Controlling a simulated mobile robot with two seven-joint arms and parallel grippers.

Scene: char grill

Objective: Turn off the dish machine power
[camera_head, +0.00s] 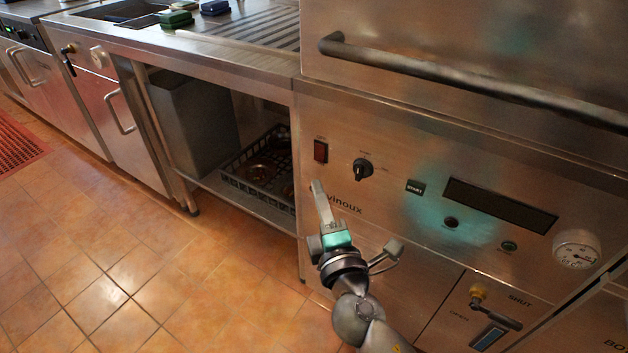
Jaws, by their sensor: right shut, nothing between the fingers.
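The dish machine (390,130) is a steel unit filling the right side of the head view, with a dark display (500,205) on its front panel. A red rocker switch (320,151) sits at the panel's upper left, and a black rotary knob (362,169) is to its right. I cannot tell which way the switch is set. My right gripper (317,186) is shut and empty, pointing up at the panel. Its tip is just below the red switch, apart from it in the picture. My left gripper is not in view.
A dark bar handle (470,82) runs across the machine above the panel. A START button (415,187), a gauge (576,249) and a drain lever (495,308) are further right. A steel counter (200,42) with a black rack (262,165) beneath stands left.

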